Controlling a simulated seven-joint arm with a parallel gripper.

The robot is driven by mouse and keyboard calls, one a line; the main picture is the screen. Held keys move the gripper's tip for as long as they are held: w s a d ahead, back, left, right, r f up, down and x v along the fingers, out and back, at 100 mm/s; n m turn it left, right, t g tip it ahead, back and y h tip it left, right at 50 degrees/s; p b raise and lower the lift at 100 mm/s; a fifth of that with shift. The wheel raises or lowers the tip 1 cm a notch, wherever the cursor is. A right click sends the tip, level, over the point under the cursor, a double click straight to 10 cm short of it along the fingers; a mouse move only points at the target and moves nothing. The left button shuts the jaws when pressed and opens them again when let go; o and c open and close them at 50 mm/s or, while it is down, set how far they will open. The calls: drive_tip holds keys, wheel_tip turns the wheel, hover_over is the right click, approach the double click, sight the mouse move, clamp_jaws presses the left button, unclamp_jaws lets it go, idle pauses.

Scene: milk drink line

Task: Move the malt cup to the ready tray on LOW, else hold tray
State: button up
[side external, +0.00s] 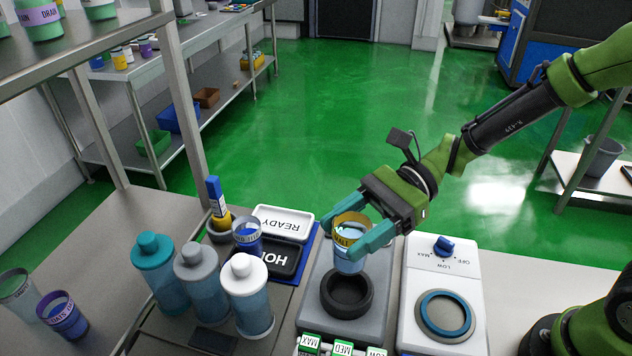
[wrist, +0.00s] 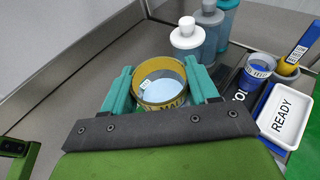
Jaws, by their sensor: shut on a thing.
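My gripper (side external: 343,240) is shut on the malt cup (side external: 350,263), a clear cup with a yellow band and pale blue contents. It is upright, just above a black ring (side external: 347,293) on a grey unit; I cannot tell whether it touches the ring. In the wrist view the malt cup (wrist: 161,84) sits between both teal fingers. The white READY tray (side external: 283,223) is empty. The black HOLD tray (side external: 274,259) lies in front of it, with a blue-banded cup (side external: 247,238) at its left end. Green tags (side external: 342,348) read MAX, MED and LOW; none is visibly marked out.
A white unit with a blue knob (side external: 444,245) marked MAX, LOW, OFF stands at right; its setting is unclear. Three capped bottles (side external: 247,295) stand left of the grey unit. Two cups (side external: 62,315) stand far left.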

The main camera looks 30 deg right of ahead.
drive_tip(key=w+a+f+m+t+h, duration=0.1)
drive_tip(key=w+a+m+t, duration=0.15)
drive_tip(key=w, duration=1.05)
drive_tip(key=w+a+f+m+t, duration=0.1)
drive_tip(key=w+t, duration=0.2)
drive_tip(key=w, duration=1)
drive_tip(key=shift+m, duration=0.35)
drive_tip(key=shift+s+d+f, duration=0.1)
drive_tip(key=shift+d+f, duration=0.05)
drive_tip(key=shift+f, duration=4.85)
drive_tip(key=shift+f, duration=0.1)
drive_tip(key=o, duration=1.3)
